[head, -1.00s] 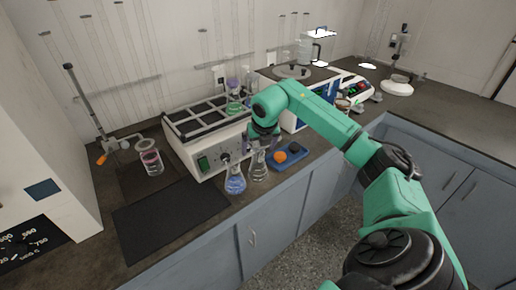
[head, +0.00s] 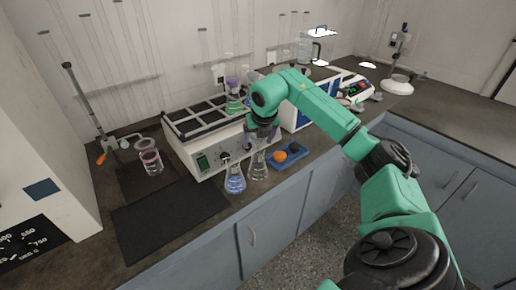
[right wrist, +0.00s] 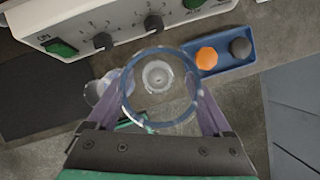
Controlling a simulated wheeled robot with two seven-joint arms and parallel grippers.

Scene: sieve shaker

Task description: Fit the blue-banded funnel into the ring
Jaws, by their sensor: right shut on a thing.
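My right gripper (right wrist: 158,85) is shut on the blue-banded funnel (right wrist: 127,108); its purple fingers grip opposite sides of the wide, clear, blue-rimmed mouth. In the head view my right gripper (head: 262,133) is above the clear flask (head: 258,168), and the funnel is hard to make out there. Whether the funnel's stem is clear of the flask cannot be told. The ring (head: 145,142) is at the left on a tilted-looking stand rod (head: 83,102) with an orange knob, above a beaker of pink liquid (head: 152,166). My left gripper is not in view.
A flask of blue liquid (head: 235,183) stands beside the clear flask. A blue tray (head: 289,161) holds an orange and a dark piece. The white shaker unit (head: 215,159) stands behind the flasks. A dark mat (head: 165,222) lies clear at the front left.

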